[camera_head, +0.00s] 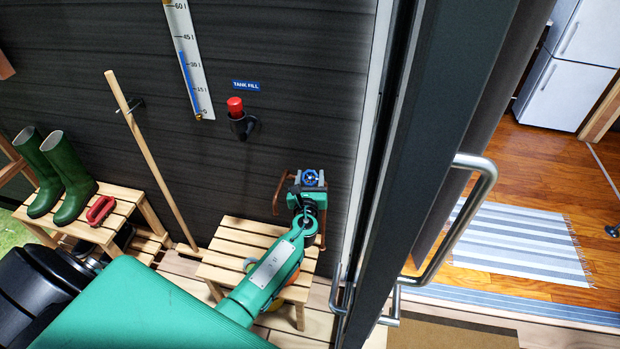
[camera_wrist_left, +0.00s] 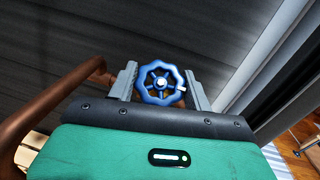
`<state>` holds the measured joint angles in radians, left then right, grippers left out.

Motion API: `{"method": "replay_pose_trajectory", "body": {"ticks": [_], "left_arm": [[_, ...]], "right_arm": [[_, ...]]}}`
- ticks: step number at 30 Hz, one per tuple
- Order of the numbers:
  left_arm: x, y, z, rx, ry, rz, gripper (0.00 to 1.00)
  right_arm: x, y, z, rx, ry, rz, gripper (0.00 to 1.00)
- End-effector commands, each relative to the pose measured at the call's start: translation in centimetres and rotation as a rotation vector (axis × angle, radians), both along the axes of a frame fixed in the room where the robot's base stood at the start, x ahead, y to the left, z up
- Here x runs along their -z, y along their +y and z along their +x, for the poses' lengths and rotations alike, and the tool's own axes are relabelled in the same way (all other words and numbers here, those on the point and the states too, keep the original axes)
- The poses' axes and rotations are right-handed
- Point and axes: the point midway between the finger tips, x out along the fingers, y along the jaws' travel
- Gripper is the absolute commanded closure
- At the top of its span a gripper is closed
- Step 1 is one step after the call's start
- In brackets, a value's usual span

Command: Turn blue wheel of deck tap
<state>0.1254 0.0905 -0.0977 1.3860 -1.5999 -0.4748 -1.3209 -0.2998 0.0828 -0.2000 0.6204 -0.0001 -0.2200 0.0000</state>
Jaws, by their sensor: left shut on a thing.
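The blue wheel (camera_head: 310,178) of the deck tap is at the end of my left arm, in front of the dark plank wall. In the left wrist view the blue wheel (camera_wrist_left: 160,83) has a scalloped rim, spokes, a pale hub and a small white mark at its right. My left gripper (camera_head: 309,184) is shut on the wheel, one grey finger at each side of the rim. A brown pipe (camera_wrist_left: 62,92) of the tap curves at the left in the wrist view. The tap's body is mostly hidden behind my gripper. My right gripper is not in view.
A slatted wooden bench (camera_head: 240,240) stands below my left arm. A door frame with a metal handle (camera_head: 470,215) is close at the right. Green boots (camera_head: 70,185), a wooden pole (camera_head: 150,155) and a red-capped fitting (camera_head: 236,106) are at the left.

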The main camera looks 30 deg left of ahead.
Motion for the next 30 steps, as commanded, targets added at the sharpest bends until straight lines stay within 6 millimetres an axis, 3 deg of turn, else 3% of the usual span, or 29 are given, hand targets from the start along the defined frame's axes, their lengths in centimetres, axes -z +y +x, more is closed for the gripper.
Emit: {"method": "replay_pose_trajectory", "body": {"ticks": [30], "left_arm": [[0.1, 0.0, 0.0, -0.469, -0.087, -0.341, 0.72]], "right_arm": [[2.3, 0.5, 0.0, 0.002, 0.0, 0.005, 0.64]]}}
